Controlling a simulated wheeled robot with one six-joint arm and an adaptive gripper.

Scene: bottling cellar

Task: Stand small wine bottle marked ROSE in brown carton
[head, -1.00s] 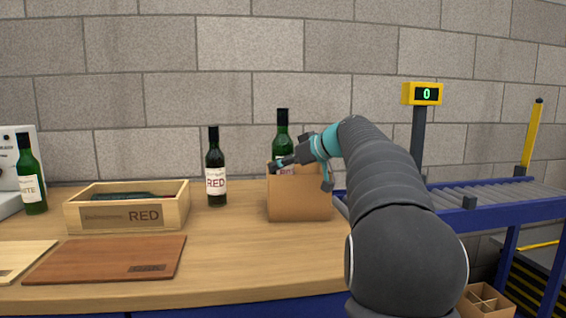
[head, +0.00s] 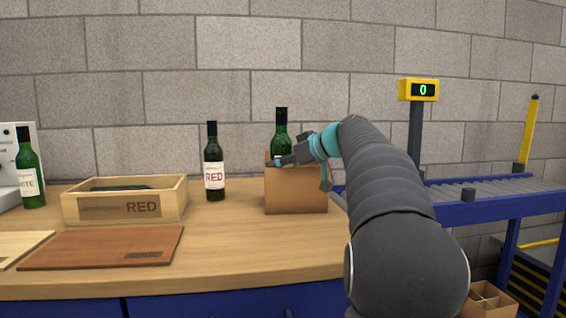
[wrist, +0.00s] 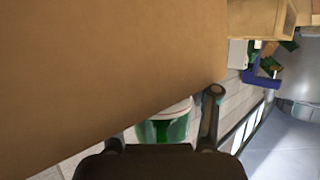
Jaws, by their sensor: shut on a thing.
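A green wine bottle (head: 281,134) stands upright with its dark-capped neck and shoulder above the rim of the brown carton (head: 297,190). Its lower part and any lettering are hidden behind the carton's front wall. My gripper (head: 276,162) is at the carton's rim, shut on this bottle. In the wrist view the green glass and white label of the bottle (wrist: 165,129) show between my gripper's fingers (wrist: 162,118). The carton wall (wrist: 100,65) fills the upper left there. I cannot tell whether the bottle's base touches the carton floor.
A RED bottle (head: 214,165) stands left of the carton. A wooden RED crate (head: 125,205) holds a dark bottle. A WHITE bottle (head: 30,170) stands far left. A brown board (head: 100,248) lies in front. A roller conveyor (head: 480,194) is right.

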